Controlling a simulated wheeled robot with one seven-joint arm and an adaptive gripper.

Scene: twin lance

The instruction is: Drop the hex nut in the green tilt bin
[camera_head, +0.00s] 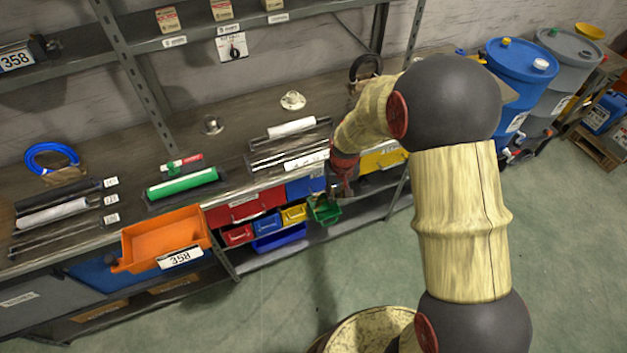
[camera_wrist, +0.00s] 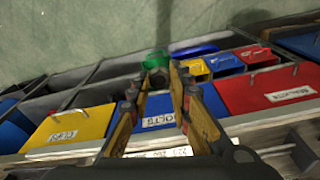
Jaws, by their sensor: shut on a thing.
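My gripper (camera_wrist: 158,80) is shut on a small dark piece, the hex nut (camera_wrist: 158,77), held between its fingertips; its shape is hard to make out. The green tilt bin (camera_wrist: 156,57) shows just beyond the fingertips in the wrist view. In the head view the green tilt bin (camera_head: 325,211) stands out at the right end of the row of small bins under the bench. My gripper (camera_head: 343,190) is above and beside this bin, pointing down. The nut cannot be made out in the head view.
Yellow (camera_head: 293,215), blue (camera_head: 267,224) and red (camera_head: 237,235) small bins sit left of the green one, with a blue tray (camera_head: 280,238) below. The workbench (camera_head: 235,140) carries rollers and rods. An orange tray (camera_head: 165,238) juts from its front.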

